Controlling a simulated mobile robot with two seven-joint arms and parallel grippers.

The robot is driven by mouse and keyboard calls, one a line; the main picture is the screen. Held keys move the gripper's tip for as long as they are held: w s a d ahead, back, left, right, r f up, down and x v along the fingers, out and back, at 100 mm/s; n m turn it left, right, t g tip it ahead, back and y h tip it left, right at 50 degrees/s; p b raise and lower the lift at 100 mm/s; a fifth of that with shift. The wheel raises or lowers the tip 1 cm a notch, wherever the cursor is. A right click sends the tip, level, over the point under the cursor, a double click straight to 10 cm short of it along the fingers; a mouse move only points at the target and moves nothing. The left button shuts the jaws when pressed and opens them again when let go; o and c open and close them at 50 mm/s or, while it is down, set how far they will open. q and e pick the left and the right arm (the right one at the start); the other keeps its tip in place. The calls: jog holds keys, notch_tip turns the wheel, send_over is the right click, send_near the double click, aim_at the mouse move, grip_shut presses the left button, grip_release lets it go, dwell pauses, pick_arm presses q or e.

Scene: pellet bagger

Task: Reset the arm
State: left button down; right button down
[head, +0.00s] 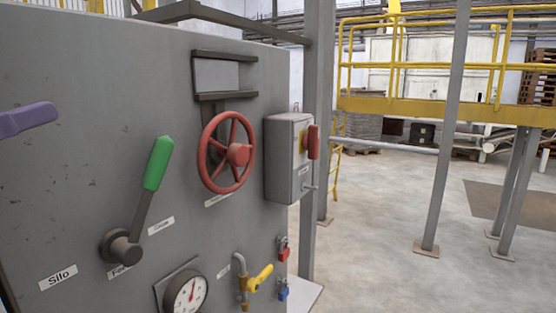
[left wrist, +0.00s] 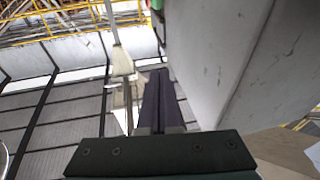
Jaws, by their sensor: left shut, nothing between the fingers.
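My left gripper (head: 40,114) shows at the left edge of the head view as purple fingers in front of the grey panel (head: 90,75). The fingers are shut and empty, apart from the controls. They also show as dark purple fingers in the left wrist view (left wrist: 160,100), beside a grey panel wall (left wrist: 215,50). A lever with a green handle (head: 158,163) stands to the right of the gripper, tilted up and right from its round hub. Labels sit around the hub; one reads "Silo". My right gripper is not in view.
A red handwheel (head: 240,154), a grey switch box (head: 280,160) with a red knob, a round gauge (head: 186,294) and a yellow valve handle (head: 261,277) are on the panel. Grey posts (head: 445,130) and a yellow-railed platform (head: 430,107) stand beyond. The floor at right is mostly clear.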

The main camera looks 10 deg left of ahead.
pick_arm(q)
jog(key=s+d+f+n+g+y+p, duration=0.1)
jog(key=s+f+g+y+p, duration=0.15)
jog(key=f+g, duration=0.35)
jog(key=s+d+f+g+y+p, duration=0.1)
jog(key=s+d+f+g+p, duration=0.15)
jog(key=f, duration=0.55)
jog(key=s+d+f+g+p, duration=0.1)
jog(key=s+f+g, duration=0.1)
jog(key=s+g, duration=0.2)
jog(key=s+d+f+m+g, duration=0.1)
jog(key=s+d+f+g, duration=0.1)
jog(key=s, duration=0.5)
jog(key=shift+s+d+f+g+p, duration=0.15)
jog(key=shift+d+f+g+p, duration=0.2)
jog(key=shift+g, duration=0.5)
jog(key=shift+y, duration=0.25)
